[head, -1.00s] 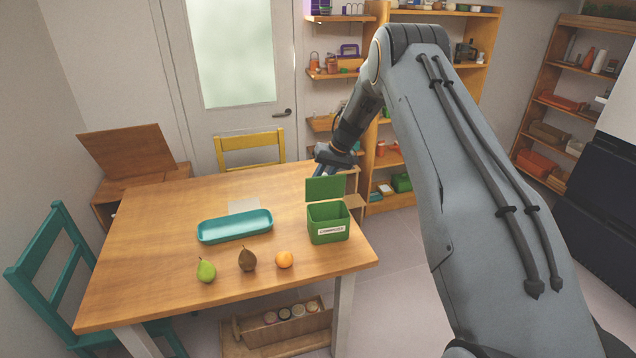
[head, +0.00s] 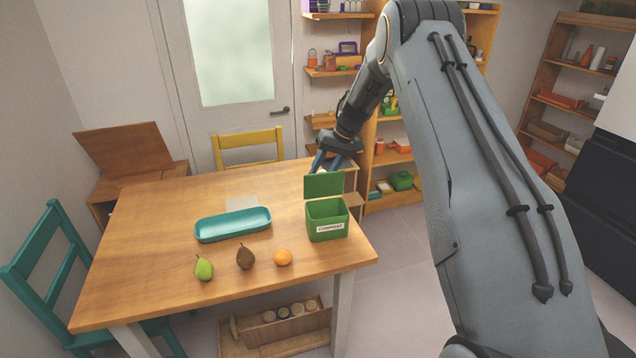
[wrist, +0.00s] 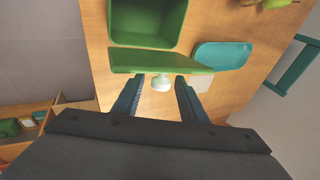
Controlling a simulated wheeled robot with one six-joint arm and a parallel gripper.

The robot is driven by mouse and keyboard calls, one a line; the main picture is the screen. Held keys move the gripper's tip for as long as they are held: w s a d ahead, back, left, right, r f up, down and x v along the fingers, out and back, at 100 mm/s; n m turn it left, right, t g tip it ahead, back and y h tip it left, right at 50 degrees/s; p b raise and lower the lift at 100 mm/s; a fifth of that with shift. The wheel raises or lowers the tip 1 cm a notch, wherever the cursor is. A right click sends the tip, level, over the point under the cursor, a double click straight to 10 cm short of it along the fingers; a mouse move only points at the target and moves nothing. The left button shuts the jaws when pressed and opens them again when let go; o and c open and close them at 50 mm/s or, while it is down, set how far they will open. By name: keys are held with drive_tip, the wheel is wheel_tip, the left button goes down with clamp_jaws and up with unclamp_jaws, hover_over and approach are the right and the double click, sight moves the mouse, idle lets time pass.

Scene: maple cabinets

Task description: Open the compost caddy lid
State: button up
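The green compost caddy (head: 327,233) stands near the right edge of the wooden table, with a white label on its front. Its green lid (head: 323,185) stands upright at the caddy's back edge, and the box is open and looks empty. In the wrist view the lid (wrist: 160,61) is seen nearly edge-on beside the open caddy (wrist: 148,20). A white knob (wrist: 161,83) sticks out from the lid's back. My gripper (head: 331,166) is behind the lid. In the wrist view my gripper (wrist: 159,92) has its fingers apart, either side of the knob with gaps.
A teal tray (head: 233,225) lies left of the caddy. A green pear (head: 204,268), a brown pear (head: 245,256) and an orange (head: 283,257) lie along the table's front. A yellow chair (head: 247,143) and shelves stand behind. The table's left part is clear.

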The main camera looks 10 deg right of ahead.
drive_tip(key=shift+b+v, duration=0.5)
drive_tip(key=shift+v, duration=1.5)
